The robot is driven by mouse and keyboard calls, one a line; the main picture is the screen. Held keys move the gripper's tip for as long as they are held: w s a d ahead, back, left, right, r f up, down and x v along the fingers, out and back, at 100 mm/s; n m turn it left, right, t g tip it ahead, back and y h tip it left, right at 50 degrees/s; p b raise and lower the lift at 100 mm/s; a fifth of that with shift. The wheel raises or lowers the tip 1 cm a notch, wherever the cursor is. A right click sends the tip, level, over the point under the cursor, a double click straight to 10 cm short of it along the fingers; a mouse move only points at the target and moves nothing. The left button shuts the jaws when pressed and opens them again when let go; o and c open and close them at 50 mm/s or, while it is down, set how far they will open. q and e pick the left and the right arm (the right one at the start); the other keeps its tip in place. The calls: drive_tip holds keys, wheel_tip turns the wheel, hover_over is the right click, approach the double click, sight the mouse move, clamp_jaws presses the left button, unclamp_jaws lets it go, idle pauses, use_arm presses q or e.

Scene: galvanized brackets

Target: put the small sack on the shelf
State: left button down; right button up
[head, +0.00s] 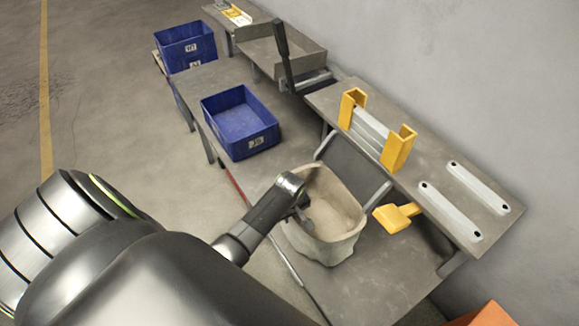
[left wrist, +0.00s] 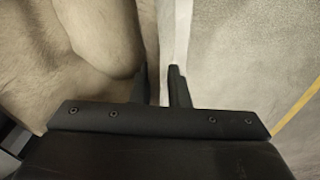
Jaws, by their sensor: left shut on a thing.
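The small sack (head: 345,245) is a beige, open-topped cloth bag, upright over the lower grey bench; I cannot tell whether its base touches the bench. My left gripper (head: 301,203) is shut on the sack's near left rim. In the left wrist view, the sack's cloth (left wrist: 75,40) fills the left side, and a pale strip of rim lies between the two dark fingers of the gripper (left wrist: 160,88). The raised grey shelf (head: 425,172) runs along the wall behind the sack. My right gripper is not in view.
On the shelf stand a yellow-ended metal piece (head: 372,132) and pale flat bars (head: 450,205). A yellow scoop-like object (head: 396,217) is right of the sack. A blue crate (head: 240,122) sits further back on the bench. Some bare shelf shows between the metal piece and bars.

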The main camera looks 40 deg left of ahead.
use_arm(q)
drive_tip(key=shift+f, duration=0.35)
drive_tip(key=c, duration=1.8)
unclamp_jaws()
drive_tip(key=shift+s+f, duration=0.1)
drive_tip(key=shift+c, duration=0.2)
drive_tip(key=o, duration=0.5)
drive_tip(key=shift+c, duration=0.2)
wheel_tip(320, 180, up, 12)
drive_tip(key=s+p, duration=0.1)
drive_tip(key=p, duration=0.1)
drive_tip(key=shift+s+d, duration=0.15)
drive_tip(key=shift+d, duration=0.3)
